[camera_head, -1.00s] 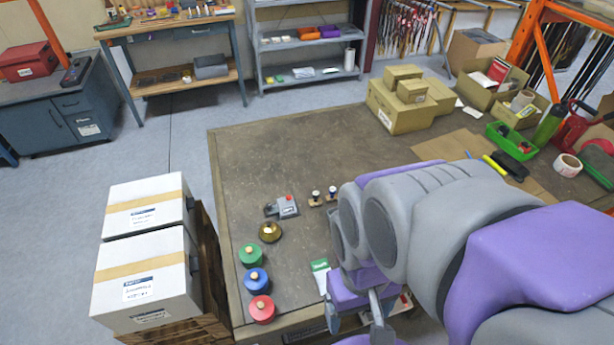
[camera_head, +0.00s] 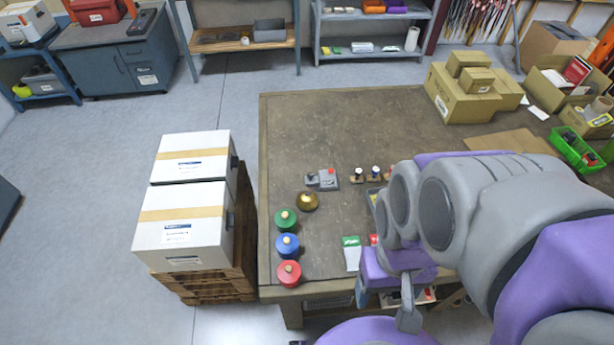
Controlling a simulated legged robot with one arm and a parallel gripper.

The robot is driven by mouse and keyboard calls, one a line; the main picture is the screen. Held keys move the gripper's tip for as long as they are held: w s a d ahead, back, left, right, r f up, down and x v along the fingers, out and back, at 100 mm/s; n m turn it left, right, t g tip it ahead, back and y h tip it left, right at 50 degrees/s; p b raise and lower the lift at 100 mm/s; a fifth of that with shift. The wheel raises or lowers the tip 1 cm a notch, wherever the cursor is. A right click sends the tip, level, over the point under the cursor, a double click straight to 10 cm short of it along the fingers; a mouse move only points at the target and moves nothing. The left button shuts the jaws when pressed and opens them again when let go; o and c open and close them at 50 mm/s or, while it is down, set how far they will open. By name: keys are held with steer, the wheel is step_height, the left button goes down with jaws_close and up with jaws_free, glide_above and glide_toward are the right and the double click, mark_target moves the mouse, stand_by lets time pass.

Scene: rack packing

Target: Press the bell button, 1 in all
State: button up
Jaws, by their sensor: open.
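A brass, domed bell (camera_head: 307,200) with a dark top sits on the table (camera_head: 360,125) near its left edge. Just behind it is a small grey box (camera_head: 322,179) with a dark lever and a red button on top. My gripper (camera_head: 384,303) hangs at the table's front edge, to the right and nearer than the bell and apart from it. Its fingers are spread and nothing shows between them. My purple and grey arm hides the right front of the table.
Green (camera_head: 286,219), blue (camera_head: 287,245) and red (camera_head: 289,273) round knobbed pieces line the table's left edge. Small stamps (camera_head: 365,174) stand right of the box. Cardboard boxes (camera_head: 460,95) sit at the back right. White cartons (camera_head: 185,215) on a pallet stand left of the table.

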jaws_close()
stand_by(0.5)
stand_by(0.9)
